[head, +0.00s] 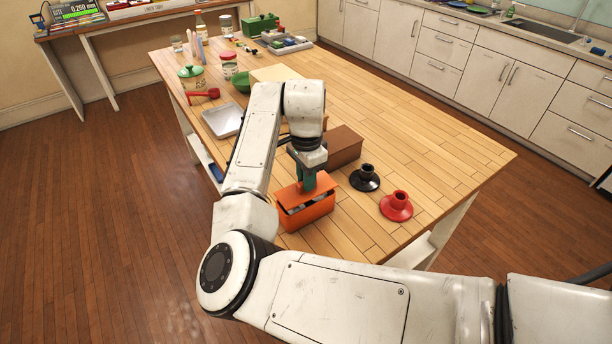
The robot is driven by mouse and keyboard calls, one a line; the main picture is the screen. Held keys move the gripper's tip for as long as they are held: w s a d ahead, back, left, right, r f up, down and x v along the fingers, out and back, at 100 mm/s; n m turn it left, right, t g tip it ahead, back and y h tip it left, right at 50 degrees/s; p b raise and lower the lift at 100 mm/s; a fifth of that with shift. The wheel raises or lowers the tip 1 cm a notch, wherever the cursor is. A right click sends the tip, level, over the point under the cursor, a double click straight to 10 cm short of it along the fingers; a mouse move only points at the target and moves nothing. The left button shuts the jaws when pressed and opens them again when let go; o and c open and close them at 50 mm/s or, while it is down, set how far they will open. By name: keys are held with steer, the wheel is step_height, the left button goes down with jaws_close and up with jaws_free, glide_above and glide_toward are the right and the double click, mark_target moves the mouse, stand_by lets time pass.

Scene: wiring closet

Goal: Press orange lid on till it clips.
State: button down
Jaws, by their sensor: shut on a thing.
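An orange box (309,219) stands on the wooden table near its front edge. The orange lid (290,194) is over the box, and a gap with grey contents shows between lid and box on the near side, so the lid looks raised or tilted there. My gripper (307,187), with green fingers, points down over the box and is shut on the lid. The fingertips and the far side of the lid are partly hidden by the gripper and my arm.
A brown box (343,146) stands just behind the orange box. A black flanged part (365,178) and a red flanged part (397,206) are to the right. A white tray (222,121) and red scoop (204,94) lie back left.

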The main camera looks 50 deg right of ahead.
steer(key=shift+f+b, duration=0.6)
steer(key=shift+f, duration=0.45)
stand_by(0.4)
steer(key=c, duration=1)
jaws_free()
step_height(320, 180, up, 5)
steer(key=p, duration=0.4)
step_height(320, 180, up, 11)
steer(key=shift+f+b, duration=0.1)
steer(key=shift+b, duration=0.85)
